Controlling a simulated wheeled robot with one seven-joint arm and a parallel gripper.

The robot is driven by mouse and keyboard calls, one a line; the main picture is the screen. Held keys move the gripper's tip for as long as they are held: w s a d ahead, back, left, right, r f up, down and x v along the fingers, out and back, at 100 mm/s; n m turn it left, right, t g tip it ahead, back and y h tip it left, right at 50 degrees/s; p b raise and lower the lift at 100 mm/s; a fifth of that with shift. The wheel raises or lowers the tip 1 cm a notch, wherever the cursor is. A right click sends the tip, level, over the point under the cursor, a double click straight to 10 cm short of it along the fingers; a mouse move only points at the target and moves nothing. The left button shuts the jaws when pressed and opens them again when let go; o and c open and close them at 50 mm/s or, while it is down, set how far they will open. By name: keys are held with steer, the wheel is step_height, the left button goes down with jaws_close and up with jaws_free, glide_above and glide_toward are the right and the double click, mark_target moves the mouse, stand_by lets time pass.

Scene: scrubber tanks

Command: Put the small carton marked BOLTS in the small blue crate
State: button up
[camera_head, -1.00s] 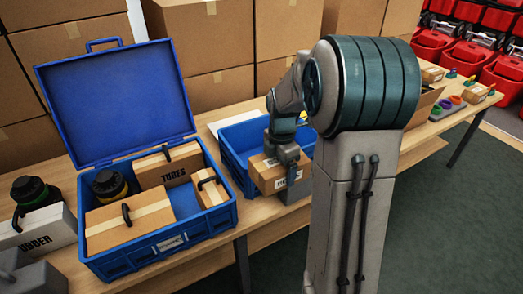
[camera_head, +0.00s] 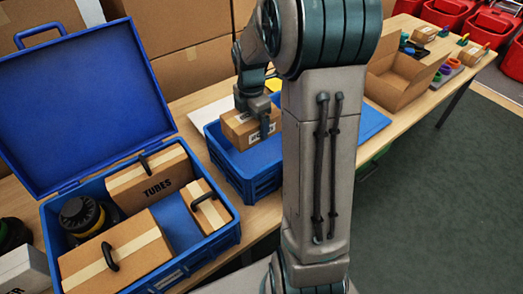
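A small brown carton (camera_head: 236,131) with a white label is in my gripper (camera_head: 258,122). The label is partly covered by a finger, and I cannot read it for certain. My gripper is shut on this carton from above. The carton is over the small blue crate (camera_head: 236,174), toward its back left corner. I cannot tell whether its underside touches the crate floor. My arm hides the right part of the crate.
A large open blue case (camera_head: 214,246) at the left holds a carton marked TUBES (camera_head: 150,180), other handled cartons and a dark round container (camera_head: 82,217). An open brown box (camera_head: 398,88) stands to the right on the wooden table. Stacked cartons line the back.

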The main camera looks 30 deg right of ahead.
steer(key=f+b, duration=0.1)
steer(key=f, duration=0.4)
steer(key=f+b, duration=0.2)
steer(key=f, duration=0.4)
steer(key=f+b, duration=0.1)
steer(key=f, duration=0.5)
steer(key=shift+w+b, duration=0.25)
steer(key=shift+b, duration=0.05)
steer(key=shift+f, duration=0.2)
steer(key=o, duration=0.8)
steer(key=shift+o, duration=0.2)
steer(key=shift+r, duration=0.2)
